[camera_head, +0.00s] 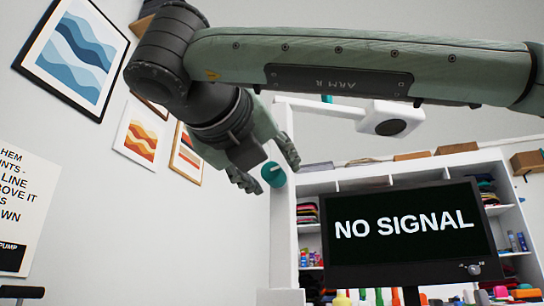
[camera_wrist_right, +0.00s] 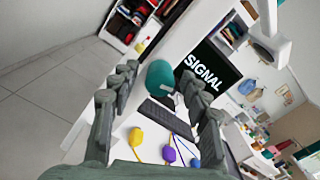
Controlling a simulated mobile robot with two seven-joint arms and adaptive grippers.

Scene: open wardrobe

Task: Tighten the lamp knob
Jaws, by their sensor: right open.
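The teal lamp knob (camera_head: 273,174) sits on the side of a white lamp post (camera_head: 283,225). A white lamp head (camera_head: 392,118) hangs from the arm at the top. My right gripper (camera_head: 266,168) is open, with its fingers on either side of the knob in the head view. In the right wrist view the knob (camera_wrist_right: 160,76) shows between the spread fingertips of my right gripper (camera_wrist_right: 159,82), with a gap on both sides. I cannot tell how deep the knob lies between the fingers. My left gripper is not in view.
A monitor (camera_head: 405,232) reading NO SIGNAL stands right of the post, before a white shelf unit (camera_head: 513,215) with colourful items. In the right wrist view a keyboard (camera_wrist_right: 167,117) and yellow (camera_wrist_right: 136,137), purple (camera_wrist_right: 169,154) and blue (camera_wrist_right: 195,163) objects are below. Framed pictures (camera_head: 70,55) hang at left.

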